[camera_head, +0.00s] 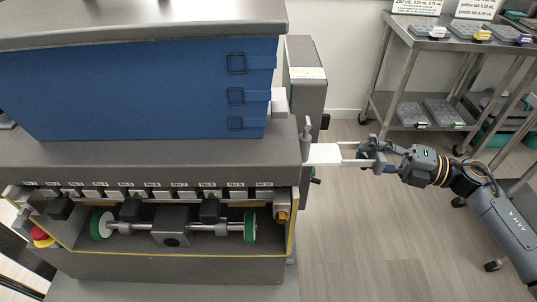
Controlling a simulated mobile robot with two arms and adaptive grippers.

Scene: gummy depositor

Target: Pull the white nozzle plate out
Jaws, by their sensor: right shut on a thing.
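The white nozzle plate (323,154) sticks out a short way from the right side of the grey and blue machine. A thin pale loop handle extends from its outer end. My right gripper (370,154) reaches in from the right and is shut on this handle, with the white plate in line to its left. The rest of the plate is hidden inside the machine. My left gripper is not in view.
The machine's grey body (160,160) fills the left and centre, with a grey side box (306,85) behind the plate. A metal shelf cart (405,38) with trays stands at the upper right. The wooden floor (370,235) below my right gripper is clear.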

